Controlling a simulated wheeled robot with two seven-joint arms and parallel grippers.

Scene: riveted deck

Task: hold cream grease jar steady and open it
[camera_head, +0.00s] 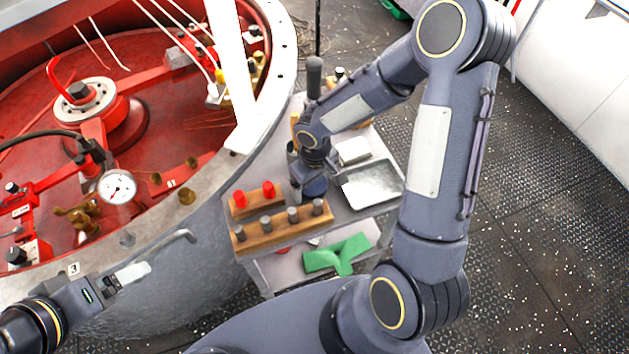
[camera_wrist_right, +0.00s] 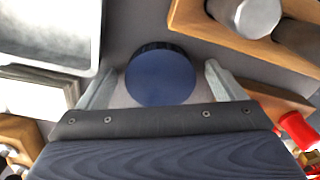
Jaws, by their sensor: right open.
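A round dark blue lid (camera_wrist_right: 160,78) with a black rim shows from above in the right wrist view. I take it for the top of the grease jar; no cream body shows below it. In the head view the blue lid (camera_head: 316,188) is small and partly covered by my right gripper (camera_head: 314,180). My right gripper (camera_wrist_right: 160,82) is open, one pale finger on each side of the lid; I cannot tell whether they touch it. My left gripper (camera_head: 122,277) is at lower left, over the big drum's side, away from the jar. Its jaw opening is unclear.
The cart carries a wooden block with grey pegs (camera_head: 282,228), a block with red pegs (camera_head: 254,198), a metal tray (camera_head: 375,185) and a green piece (camera_head: 338,255). The big red-lined drum (camera_head: 215,190) stands close on the left. Open deck (camera_head: 530,240) lies right.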

